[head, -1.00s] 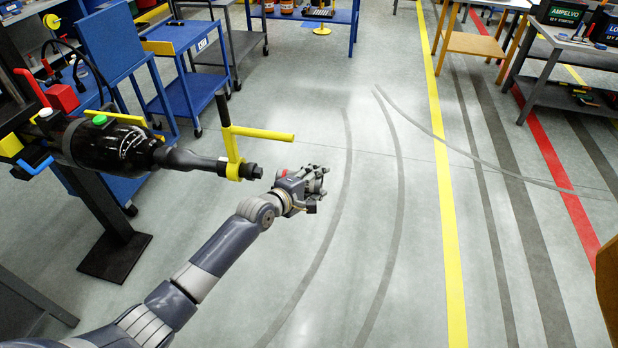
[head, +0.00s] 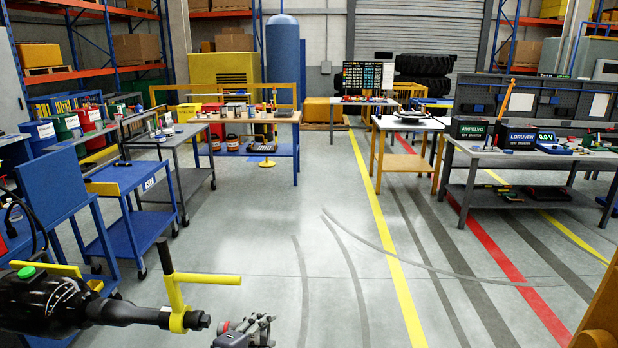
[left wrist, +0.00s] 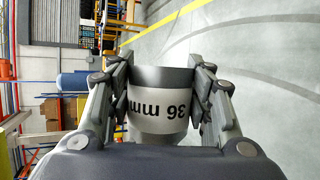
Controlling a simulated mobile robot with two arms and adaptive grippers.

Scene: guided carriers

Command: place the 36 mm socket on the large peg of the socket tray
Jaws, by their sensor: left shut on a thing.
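The 36 mm socket (left wrist: 160,100) is a grey metal cylinder with a pale band marked "36 mm", upside down in the left wrist view. My left gripper (head: 250,331) is at the bottom edge of the head view, over open floor. In the left wrist view its fingers (left wrist: 161,82) close on the socket from both sides. The socket cannot be made out in the head view. I cannot identify the socket tray or its large peg in either view. My right gripper is not in view.
A black power tool (head: 65,305) with a yellow handle reaches in from the left, close to my left gripper. A blue cart (head: 130,185), a wood-topped bench (head: 262,117) and a grey bench (head: 545,160) stand farther off. The middle floor is clear.

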